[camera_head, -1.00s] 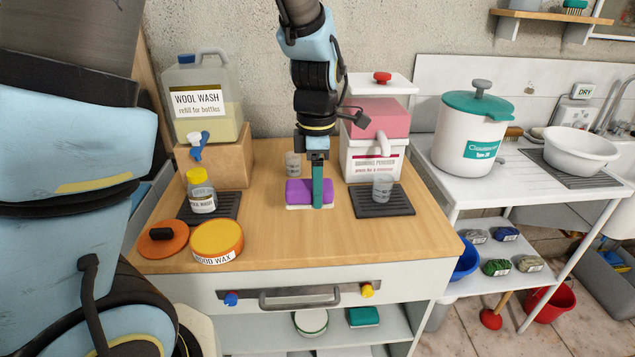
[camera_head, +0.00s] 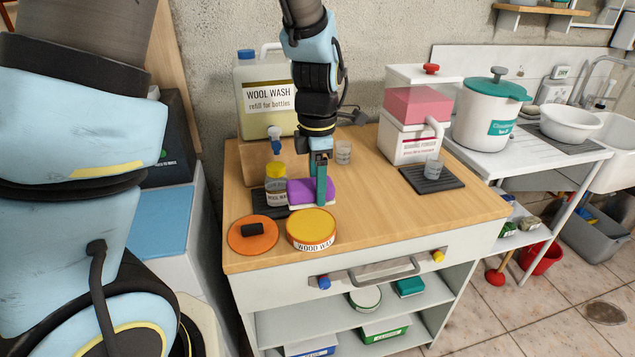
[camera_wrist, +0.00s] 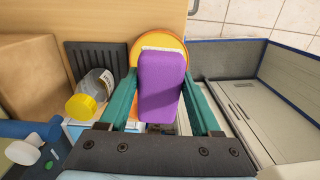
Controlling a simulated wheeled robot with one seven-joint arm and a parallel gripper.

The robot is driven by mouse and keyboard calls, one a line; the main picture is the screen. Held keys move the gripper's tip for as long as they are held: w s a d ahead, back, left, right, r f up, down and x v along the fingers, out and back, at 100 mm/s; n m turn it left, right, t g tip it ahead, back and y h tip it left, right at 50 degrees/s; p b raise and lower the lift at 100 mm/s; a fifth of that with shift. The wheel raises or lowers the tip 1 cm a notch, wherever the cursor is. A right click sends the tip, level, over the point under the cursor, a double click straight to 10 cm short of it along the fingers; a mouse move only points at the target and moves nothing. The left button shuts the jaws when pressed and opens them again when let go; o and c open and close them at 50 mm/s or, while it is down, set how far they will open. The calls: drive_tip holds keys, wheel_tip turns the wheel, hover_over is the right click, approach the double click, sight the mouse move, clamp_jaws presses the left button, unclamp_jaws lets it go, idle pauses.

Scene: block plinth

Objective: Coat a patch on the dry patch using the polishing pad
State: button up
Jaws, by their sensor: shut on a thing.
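My gripper (camera_head: 318,172) is shut on the polishing pad (camera_head: 300,191), a purple block with a white underside. In the wrist view the pad (camera_wrist: 160,88) lies between the two teal fingers, over part of the wood wax tin (camera_wrist: 177,41). In the head view the tin (camera_head: 311,226), with its yellow-orange top, stands just nearer the camera than the pad. An orange disc with a dark knob (camera_head: 252,235) lies left of the tin. I cannot make out a distinct dry patch on the wooden worktop (camera_head: 400,212). The gap under the pad is hard to judge.
A wool wash bottle (camera_head: 276,186) with a yellow cap stands close left of the pad. Behind are the wool wash jug (camera_head: 262,95) and a small cup (camera_head: 343,153). The pink powder dispenser (camera_head: 410,115) stands right. The worktop's right front is clear.

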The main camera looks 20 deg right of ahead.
sight(318, 223)
drive_tip(key=shift+f+b, duration=2.7)
drive_tip(key=shift+f, duration=0.25)
drive_tip(key=shift+f, duration=0.55)
idle(0.5)
drive_tip(key=shift+r, duration=0.1)
wheel_tip(318, 223, up, 7)
drive_tip(key=p, duration=0.7)
idle(0.7)
